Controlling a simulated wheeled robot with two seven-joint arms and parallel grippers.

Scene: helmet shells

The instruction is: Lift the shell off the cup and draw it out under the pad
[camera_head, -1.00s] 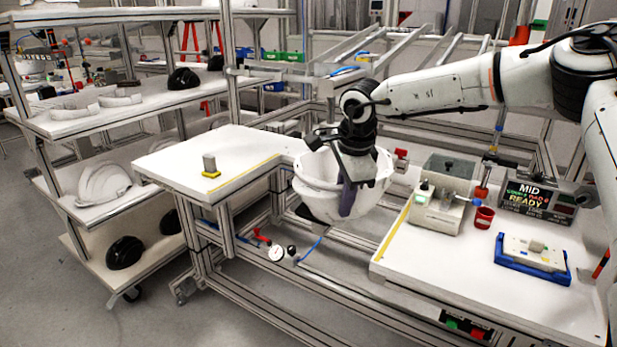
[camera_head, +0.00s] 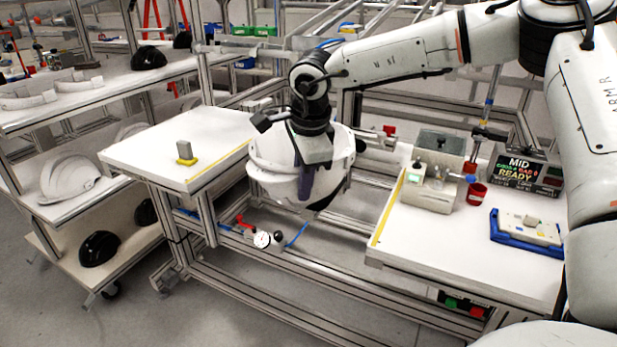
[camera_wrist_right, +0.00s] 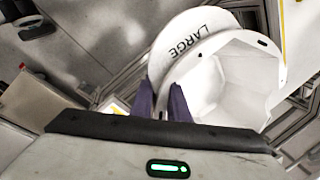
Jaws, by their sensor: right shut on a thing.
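The white helmet shell (camera_head: 268,168) hangs in the gap between the two white tables in the head view. My right gripper (camera_head: 306,186) is over its near side, with purple fingers shut on its wall. In the right wrist view the shell (camera_wrist_right: 232,78) shows its pale hollow and a rim piece marked LARGE. The gripper fingers (camera_wrist_right: 162,98) meet its near edge there. I cannot make out the cup or the pad; the shell and arm cover the middle of the gap. My left gripper is not in view.
The left table (camera_head: 215,135) bears a grey block on a yellow base (camera_head: 185,152).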

